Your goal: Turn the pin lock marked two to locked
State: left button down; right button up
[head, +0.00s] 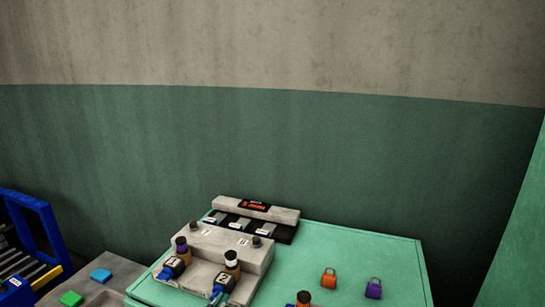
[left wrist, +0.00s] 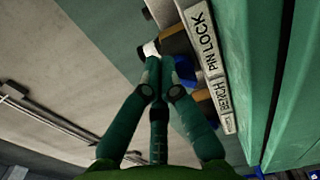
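The pin lock marked two (head: 232,262) stands on the front right of a grey block (head: 215,248) on the light green bench. It has a black top, a white band and a brown body, with a blue part and a label "2" in front. It also shows in the left wrist view (left wrist: 176,43). My left gripper (left wrist: 157,68) has its slim fingertips together right at this pin lock. I cannot tell whether they touch it. In the head view the gripper is barely visible near the bottom edge. My right gripper is not in view.
The pin lock marked one (head: 181,246), with a purple band, stands to the left. An orange padlock (head: 328,280) and a purple padlock (head: 373,289) are on the bench at right. A "PIN LOCK BENCH" sign (left wrist: 205,45) faces forward.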

pick_arm(q)
jog(key=shift+w+a+f, duration=0.1)
jog(key=shift+a+f, duration=0.05)
jog(key=shift+a, duration=0.15)
jog(key=shift+f, duration=0.15)
dwell(0.5)
